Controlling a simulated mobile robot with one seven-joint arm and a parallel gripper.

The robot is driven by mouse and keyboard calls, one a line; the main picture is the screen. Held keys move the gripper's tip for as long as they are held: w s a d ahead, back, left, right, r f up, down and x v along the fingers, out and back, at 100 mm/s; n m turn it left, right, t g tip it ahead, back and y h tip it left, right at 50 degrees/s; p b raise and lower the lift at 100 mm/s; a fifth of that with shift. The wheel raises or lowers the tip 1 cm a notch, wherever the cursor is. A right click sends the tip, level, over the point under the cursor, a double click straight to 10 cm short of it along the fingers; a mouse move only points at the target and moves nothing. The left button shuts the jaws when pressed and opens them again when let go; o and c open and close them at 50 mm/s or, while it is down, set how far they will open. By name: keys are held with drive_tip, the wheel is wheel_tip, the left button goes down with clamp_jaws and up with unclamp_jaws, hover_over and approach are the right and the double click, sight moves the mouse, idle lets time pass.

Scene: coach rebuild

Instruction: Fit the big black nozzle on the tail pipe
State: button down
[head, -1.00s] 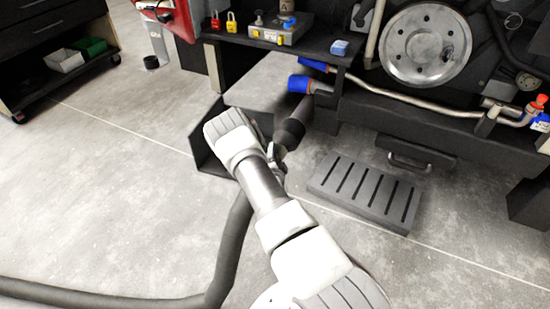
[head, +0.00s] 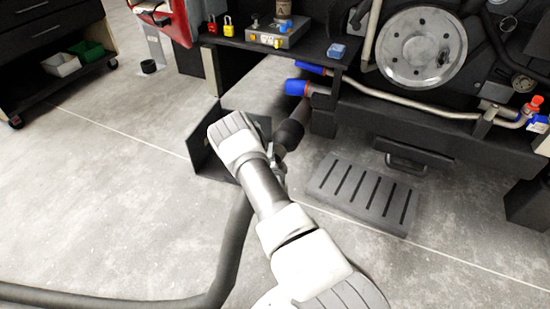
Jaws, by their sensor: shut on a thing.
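The big black nozzle (head: 289,134) is a dark cone on the end of a thick grey hose (head: 232,245). My gripper (head: 277,165) is shut on the nozzle near its hose end; my own arm partly covers the jaws. The nozzle points up and away toward the vehicle's underside. A dull brownish pipe (head: 300,108), which looks like the tail pipe, comes down below the blue-capped pipe ends and lines up with the nozzle's far end. Whether the nozzle touches the pipe or surrounds its end, I cannot tell.
Blue-capped pipe ends (head: 296,87) sit just above the nozzle. A black open box-like bracket (head: 205,160) stands left of my arm. A slotted grey step (head: 362,193) lies to the right. The hose trails across open floor at lower left.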

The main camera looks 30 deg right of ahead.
sight(280, 161)
drive_tip(key=shift+w+d+r, duration=0.2)
drive_tip(key=shift+w+d, duration=0.3)
drive_tip(key=shift+d, duration=0.05)
drive_tip(key=shift+w+d+f, duration=0.25)
drive_tip(key=shift+w+d, duration=0.45)
drive_tip(key=shift+d, duration=0.25)
idle(0.6)
unclamp_jaws()
drive_tip(key=shift+s+f, duration=0.15)
drive_tip(key=shift+f, duration=0.15)
drive_tip(key=shift+p+v, duration=0.9)
drive_tip(key=shift+v, duration=0.35)
drive_tip(key=shift+p+v, duration=1.45)
drive_tip(key=shift+v, duration=1.3)
drive_tip(key=shift+a+r, duration=0.1)
drive_tip(key=p+v, duration=0.5)
drive_tip(key=v, duration=1.2)
